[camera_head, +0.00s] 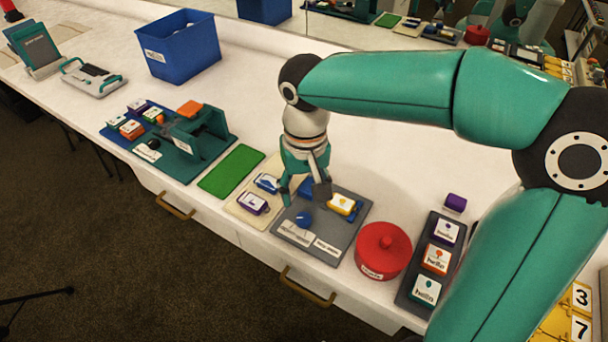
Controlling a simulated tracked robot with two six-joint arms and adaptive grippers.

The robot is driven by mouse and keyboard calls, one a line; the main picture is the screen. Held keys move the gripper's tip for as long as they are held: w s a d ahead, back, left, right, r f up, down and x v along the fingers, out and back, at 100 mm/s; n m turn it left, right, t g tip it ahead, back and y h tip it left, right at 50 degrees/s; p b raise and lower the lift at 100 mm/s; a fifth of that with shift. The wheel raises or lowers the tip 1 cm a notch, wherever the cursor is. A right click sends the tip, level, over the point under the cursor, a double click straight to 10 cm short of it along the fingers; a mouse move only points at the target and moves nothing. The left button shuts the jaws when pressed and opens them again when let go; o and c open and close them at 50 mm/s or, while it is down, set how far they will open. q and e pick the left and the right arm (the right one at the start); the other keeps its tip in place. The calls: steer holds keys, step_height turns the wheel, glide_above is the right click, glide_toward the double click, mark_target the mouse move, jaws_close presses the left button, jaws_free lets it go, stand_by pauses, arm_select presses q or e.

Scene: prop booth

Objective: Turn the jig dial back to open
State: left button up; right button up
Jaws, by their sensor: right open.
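The jig is a grey board (348,232) on the table, right of the middle of the picture. Its round blue dial (303,219) sits near the front left, above white labels too small to read surely. A yellow-and-white block (341,204) sits in a blue holder at the back of the board. My right gripper (304,195) points down over the board, its fingers apart, just behind the dial. I cannot tell whether a finger touches the dial or which way the dial is turned. My left gripper is not in view.
A red lidded pot (383,251) and a dark tray (412,292) of labelled blocks stand right of the jig. A cream mat (243,215) with blocks, a green mat (231,171) and a teal stand (202,142) lie left. A blue bin (182,50) stands farther back.

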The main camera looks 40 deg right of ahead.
steer(key=shift+r, duration=1.95)
